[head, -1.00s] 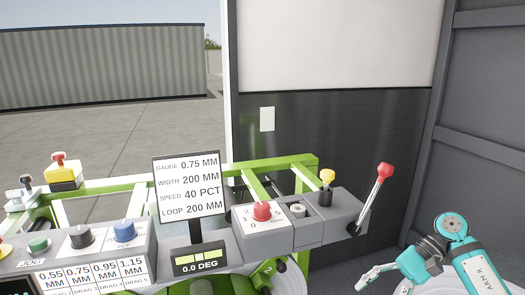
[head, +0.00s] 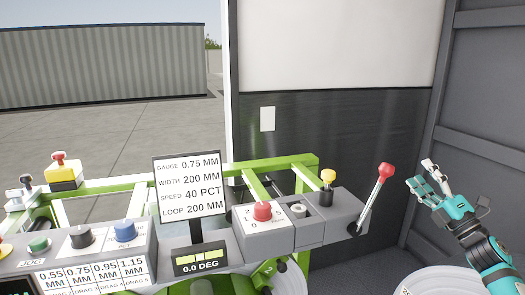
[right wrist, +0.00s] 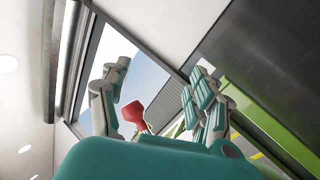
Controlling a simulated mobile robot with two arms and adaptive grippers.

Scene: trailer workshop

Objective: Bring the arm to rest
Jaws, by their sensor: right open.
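My right arm comes in from the lower right in the head view. Its teal and grey gripper (head: 420,172) is raised, with its fingers spread and pointing up and to the left. It is open and nothing shows between the fingers. It sits to the right of the lever with the red knob (head: 386,170), with a gap between them in the picture. In the right wrist view the two fingers (right wrist: 160,82) stand apart, and the red knob (right wrist: 132,113) shows beyond them. My left gripper is not in view.
A grey console with a red knob (head: 262,211) and a yellow-topped switch (head: 327,180) stands left of the lever. A sign (head: 189,186) rises from the machine. A pale round drum (head: 445,280) lies below my right arm. The dark wall (head: 335,125) stands behind.

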